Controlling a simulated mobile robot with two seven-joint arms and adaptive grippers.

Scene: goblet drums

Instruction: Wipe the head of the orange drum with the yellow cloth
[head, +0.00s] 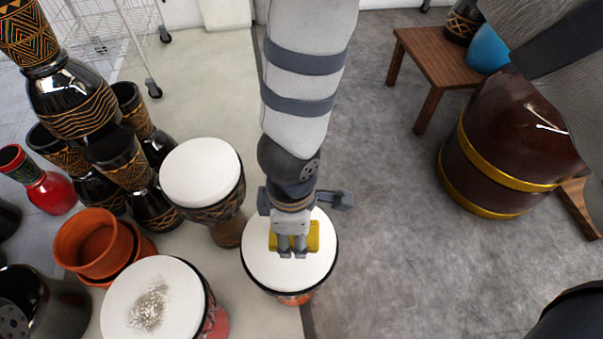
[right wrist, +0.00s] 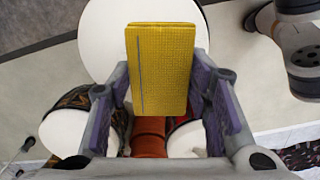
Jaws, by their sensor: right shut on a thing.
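The yellow cloth (head: 313,236), a folded pad, is held between the fingers of my right gripper (head: 293,252); it also shows in the right wrist view (right wrist: 165,70). In the head view it is over the white head of a drum (head: 262,262) with an orange lower body showing below the rim. I cannot tell whether the cloth touches the head. Another drum (head: 122,293), with a red-orange patterned side, stands at lower left; its white head carries a grey-brown dusty patch (head: 149,307). My left gripper is not in view.
A third white-headed drum (head: 200,172) stands behind, beside dark patterned vases (head: 75,98). Terracotta pots (head: 92,243) and a red vase (head: 50,190) are at left. A large brown drum (head: 500,145) and wooden stool (head: 437,62) are at right. Grey floor between is clear.

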